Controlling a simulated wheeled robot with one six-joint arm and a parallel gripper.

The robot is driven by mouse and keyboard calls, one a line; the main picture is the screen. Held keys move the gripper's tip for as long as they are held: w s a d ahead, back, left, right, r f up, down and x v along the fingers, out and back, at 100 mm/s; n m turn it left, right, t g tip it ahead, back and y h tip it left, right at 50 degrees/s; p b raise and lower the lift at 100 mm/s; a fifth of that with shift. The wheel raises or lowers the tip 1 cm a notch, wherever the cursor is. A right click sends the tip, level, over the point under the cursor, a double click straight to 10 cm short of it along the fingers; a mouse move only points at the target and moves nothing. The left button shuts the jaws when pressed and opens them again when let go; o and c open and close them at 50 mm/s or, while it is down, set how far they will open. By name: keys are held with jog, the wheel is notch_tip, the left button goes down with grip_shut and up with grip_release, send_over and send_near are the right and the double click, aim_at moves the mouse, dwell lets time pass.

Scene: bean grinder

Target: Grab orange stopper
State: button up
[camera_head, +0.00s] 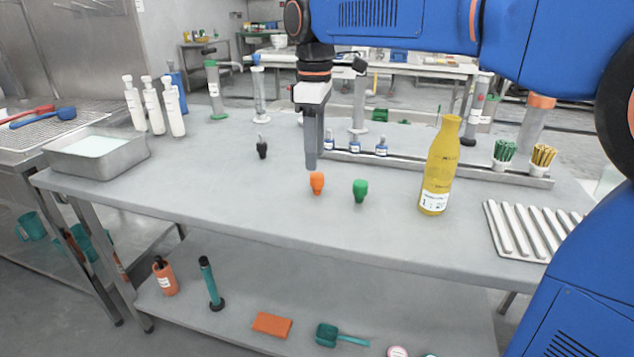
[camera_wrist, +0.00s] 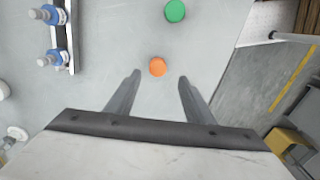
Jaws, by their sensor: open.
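My gripper (camera_head: 311,166) points down just above the orange stopper in the head view. In the wrist view my gripper (camera_wrist: 158,78) has its two fingers spread with nothing between them. A green stopper (camera_head: 360,190) stands just right of the orange one; it also shows in the wrist view (camera_wrist: 174,10). A black stopper (camera_head: 262,147) stands farther back to the left.
A yellow bottle (camera_head: 438,170) stands right of the stoppers. A ridged metal tray (camera_head: 515,232) is at the right, a metal pan (camera_head: 98,160) at the left. The table front around the orange stopper is clear.

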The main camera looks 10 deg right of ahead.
aim_at(317, 174)
jog(key=shift+w+d+f, duration=0.1)
jog(key=shift+d+f, duration=0.05)
jog(key=shift+f, duration=1.25)
jog(key=shift+w+d+f, duration=0.1)
jog(key=shift+f, duration=1.25)
jog(key=shift+c, duration=0.6)
jog(key=c, duration=1)
